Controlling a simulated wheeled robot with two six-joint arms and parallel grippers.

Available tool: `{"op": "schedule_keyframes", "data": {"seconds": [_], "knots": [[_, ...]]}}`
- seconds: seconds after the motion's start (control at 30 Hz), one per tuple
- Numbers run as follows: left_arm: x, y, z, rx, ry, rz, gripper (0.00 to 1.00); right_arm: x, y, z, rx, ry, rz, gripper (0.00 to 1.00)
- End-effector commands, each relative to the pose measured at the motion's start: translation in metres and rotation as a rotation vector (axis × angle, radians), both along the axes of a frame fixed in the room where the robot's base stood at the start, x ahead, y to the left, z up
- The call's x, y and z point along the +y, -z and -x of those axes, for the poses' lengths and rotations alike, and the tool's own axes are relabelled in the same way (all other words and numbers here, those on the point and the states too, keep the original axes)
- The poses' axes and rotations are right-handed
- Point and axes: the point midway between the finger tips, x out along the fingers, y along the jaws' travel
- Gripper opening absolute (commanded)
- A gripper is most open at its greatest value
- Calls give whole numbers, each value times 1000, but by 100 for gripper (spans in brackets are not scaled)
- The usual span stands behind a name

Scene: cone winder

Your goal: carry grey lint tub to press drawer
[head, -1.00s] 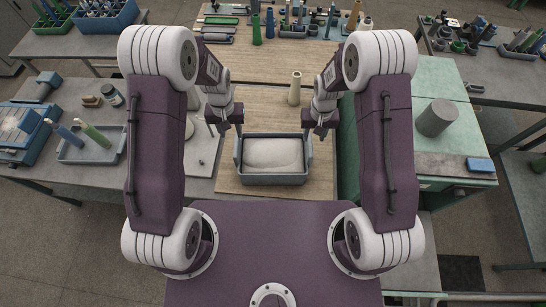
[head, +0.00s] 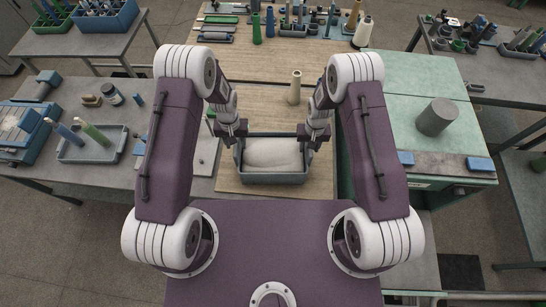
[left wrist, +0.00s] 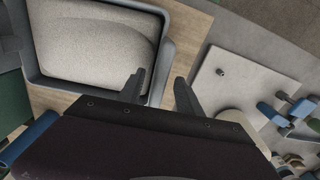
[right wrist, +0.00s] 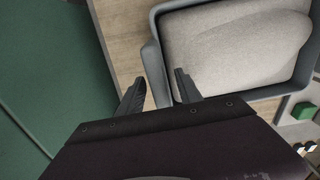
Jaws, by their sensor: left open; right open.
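The grey lint tub (head: 272,178) stands on the wooden table in front of me, filled with pale lint (head: 273,152). My left gripper (head: 238,142) is open at the tub's left end. In the left wrist view its fingers (left wrist: 160,92) straddle the line of the tub's end wall (left wrist: 165,62), one over the lint side and one outside. My right gripper (head: 309,142) is open at the tub's right end. In the right wrist view its fingers (right wrist: 158,88) lie either side of the end wall (right wrist: 155,70). I cannot tell whether any finger touches the tub. I cannot make out the press drawer.
A tan cone (head: 295,88) stands behind the tub on the wooden table (head: 262,105). A green bench (head: 420,80) with a grey cylinder (head: 437,117) and blue blocks is on the right. A grey tray (head: 92,152) with bobbins is on the left.

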Motion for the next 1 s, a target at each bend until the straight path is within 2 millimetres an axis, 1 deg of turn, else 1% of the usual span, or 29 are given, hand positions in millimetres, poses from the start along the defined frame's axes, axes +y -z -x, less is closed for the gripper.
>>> {"op": "schedule_keyframes", "data": {"seconds": [0.13,0.37,0.4,0.47,0.5,0.53,0.57,1.0], "knots": [[0,7,0,1,0,0,42,0,7,0,1,0,0,42],[0,8,0,0,0,0,42,0,8,0,0,0,0,42],[0,8,0,0,0,0,39,0,8,0,0,0,0,39],[0,8,0,0,0,0,22,0,8,0,0,0,0,22],[0,8,0,0,0,0,11,0,8,0,0,0,0,11],[0,8,0,0,0,0,3,0,8,0,0,0,0,3],[0,8,0,0,0,0,0,0,8,0,0,0,0,0],[0,7,0,0,0,0,0,0,7,0,0,0,0,0]]}}
